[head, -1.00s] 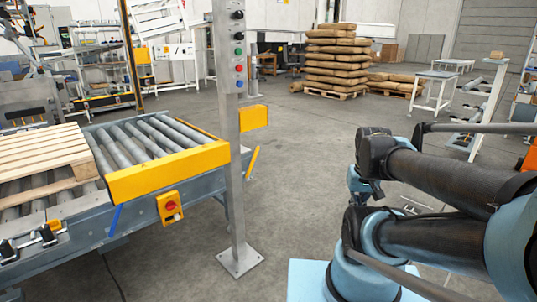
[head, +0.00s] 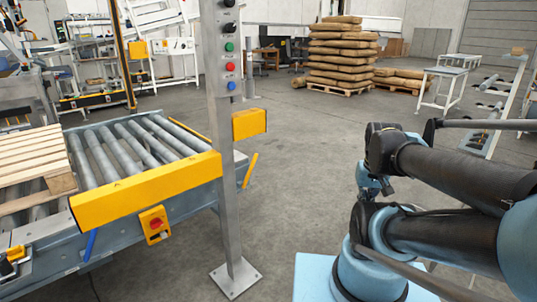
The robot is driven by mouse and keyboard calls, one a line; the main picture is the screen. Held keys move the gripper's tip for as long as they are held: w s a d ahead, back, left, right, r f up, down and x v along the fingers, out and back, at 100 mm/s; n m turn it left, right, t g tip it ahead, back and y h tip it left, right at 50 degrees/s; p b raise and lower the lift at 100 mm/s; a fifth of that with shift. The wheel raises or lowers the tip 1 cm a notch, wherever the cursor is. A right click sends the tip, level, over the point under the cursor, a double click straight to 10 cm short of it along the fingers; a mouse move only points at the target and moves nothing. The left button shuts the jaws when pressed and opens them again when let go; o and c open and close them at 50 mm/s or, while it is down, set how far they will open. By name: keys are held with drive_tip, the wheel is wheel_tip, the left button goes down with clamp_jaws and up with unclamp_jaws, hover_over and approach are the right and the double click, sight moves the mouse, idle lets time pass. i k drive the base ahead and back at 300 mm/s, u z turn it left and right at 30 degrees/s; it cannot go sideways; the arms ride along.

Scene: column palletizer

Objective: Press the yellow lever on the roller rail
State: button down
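The roller conveyor with its grey rail (head: 180,222) stands at the left, with a yellow end plate (head: 150,191) across its near corner. A small yellow part with black pieces (head: 12,258) sits on the near rail at the left picture edge, partly cut off. A slanted yellow bar (head: 250,170) stands out at the conveyor's right end. I cannot tell for sure which of these is the lever. My folded arm fills the right side, well apart from the conveyor. My gripper's fingers do not show.
A metal post (head: 229,200) with several buttons stands on the floor between my arm and the conveyor. A yellow box with a red knob (head: 154,225) hangs under the end plate. A wooden pallet (head: 35,162) lies on the rollers. Stacked sacks (head: 342,55) stand far back; the middle floor is clear.

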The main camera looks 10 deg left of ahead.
sight(256, 156)
drive_tip(key=u, duration=0.05)
drive_tip(key=i, duration=1.1)
